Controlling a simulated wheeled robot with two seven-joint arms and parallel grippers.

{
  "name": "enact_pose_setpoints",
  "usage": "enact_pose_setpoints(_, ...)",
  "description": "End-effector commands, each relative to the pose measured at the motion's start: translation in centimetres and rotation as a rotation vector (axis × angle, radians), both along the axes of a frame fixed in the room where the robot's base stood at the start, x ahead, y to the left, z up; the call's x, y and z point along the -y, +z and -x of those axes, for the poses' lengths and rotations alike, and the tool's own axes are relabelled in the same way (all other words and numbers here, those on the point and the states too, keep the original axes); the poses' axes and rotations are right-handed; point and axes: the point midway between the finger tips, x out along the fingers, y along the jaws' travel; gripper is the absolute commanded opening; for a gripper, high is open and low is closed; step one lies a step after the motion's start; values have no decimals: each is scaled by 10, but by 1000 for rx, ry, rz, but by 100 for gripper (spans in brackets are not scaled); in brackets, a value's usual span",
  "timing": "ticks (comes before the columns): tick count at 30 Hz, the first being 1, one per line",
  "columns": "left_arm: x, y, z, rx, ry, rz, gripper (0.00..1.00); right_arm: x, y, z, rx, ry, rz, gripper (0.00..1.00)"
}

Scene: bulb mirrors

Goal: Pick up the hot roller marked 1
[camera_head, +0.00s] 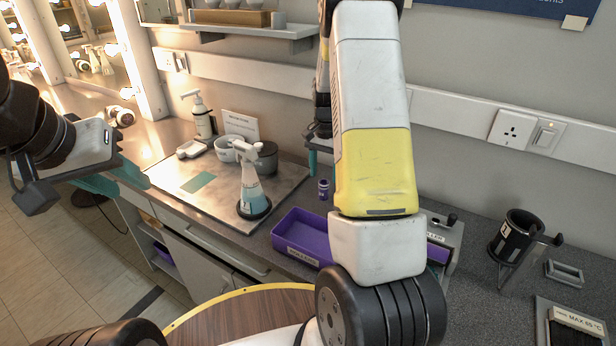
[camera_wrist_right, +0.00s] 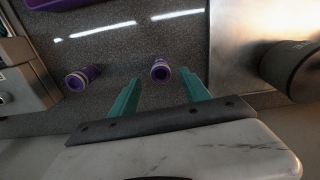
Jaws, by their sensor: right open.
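A small purple roller (camera_head: 323,189) stands on the dark counter beside the metal tray in the head view. The right wrist view shows two purple rollers, one (camera_wrist_right: 160,70) between and just beyond my fingertips, the other (camera_wrist_right: 80,77) further left. I cannot read a number on either. My right gripper (camera_wrist_right: 160,78) is open and empty, its teal fingers pointing towards the nearer roller; in the head view it is largely hidden behind my arm. My left gripper (camera_head: 112,181) hangs at the left near the counter edge; its opening is unclear.
A purple bin (camera_head: 305,237) sits in front. A black cylinder on a stand (camera_head: 513,238) and a labelled box (camera_head: 573,322) are at right. My arm hides the middle.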

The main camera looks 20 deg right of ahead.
Motion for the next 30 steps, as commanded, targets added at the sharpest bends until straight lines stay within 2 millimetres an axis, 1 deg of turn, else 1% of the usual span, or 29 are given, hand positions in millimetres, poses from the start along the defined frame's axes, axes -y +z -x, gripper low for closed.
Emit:
enact_pose_setpoints(3,0,0,0,0,0,0,36,0,-15,0,-4,-3,0,55)
enact_pose_setpoints(8,0,0,0,0,0,0,36,0,-33,0,-4,-2,0,55)
enact_pose_setpoints(12,0,0,0,0,0,0,36,1,-55,-2,-4,-2,0,55)
enact_pose_setpoints(15,0,0,0,0,0,0,36,1,-67,-2,-4,-1,1,55)
enact_pose_setpoints(19,0,0,0,0,0,0,36,1,-74,-2,-1,0,0,55)
enact_pose_setpoints(25,0,0,0,0,0,0,36,1,-75,-2,-1,0,1,55)
enact_pose_setpoints(29,0,0,0,0,0,0,36,1,-74,-2,-1,0,1,30)
enact_pose_setpoints(30,0,0,0,0,0,0,36,1,-74,-2,-1,0,1,22)
